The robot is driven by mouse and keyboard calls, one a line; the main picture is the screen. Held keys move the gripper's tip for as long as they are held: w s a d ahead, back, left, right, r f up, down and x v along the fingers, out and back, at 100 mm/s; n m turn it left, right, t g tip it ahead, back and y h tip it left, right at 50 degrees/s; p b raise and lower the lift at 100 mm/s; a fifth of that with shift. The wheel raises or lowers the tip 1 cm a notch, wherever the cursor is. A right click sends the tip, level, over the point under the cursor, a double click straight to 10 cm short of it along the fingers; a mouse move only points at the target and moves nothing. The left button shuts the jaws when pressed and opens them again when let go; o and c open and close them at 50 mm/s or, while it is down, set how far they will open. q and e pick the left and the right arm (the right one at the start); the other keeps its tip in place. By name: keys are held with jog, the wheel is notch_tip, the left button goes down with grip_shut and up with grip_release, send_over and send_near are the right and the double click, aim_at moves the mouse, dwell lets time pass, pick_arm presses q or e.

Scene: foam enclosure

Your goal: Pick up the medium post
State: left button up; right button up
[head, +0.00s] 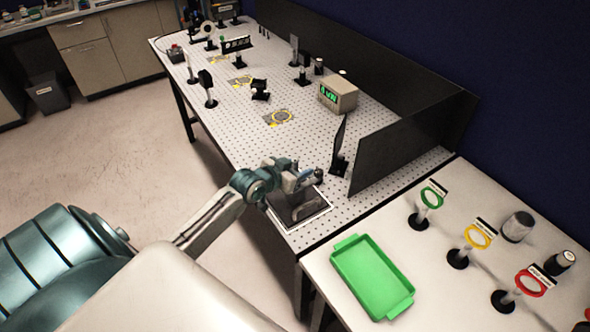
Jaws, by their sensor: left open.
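Three posts on dark round bases stand on the white side table at the right: one by a green ring (421,217), one by a yellow ring (461,253), one by a red ring (507,298). Their labels are too small to read, so I cannot tell which is the medium post. My left gripper (308,180) is open above the near end of the perforated table, over a dark square framed piece (299,211). It is well left of the three posts. A small dark rounded thing shows at its tip; I cannot tell whether they touch. My right gripper is out of view.
An empty green tray (345,277) lies on the side table (440,300), left of the posts. Dark cylinders (518,227) stand behind them. A black panel (405,147) and a slanted dark plate (340,142) rise near my gripper. Optics and a display box (340,95) stand farther back.

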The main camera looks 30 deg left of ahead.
pick_arm(q)
jog(key=shift+w, duration=0.2)
grip_shut()
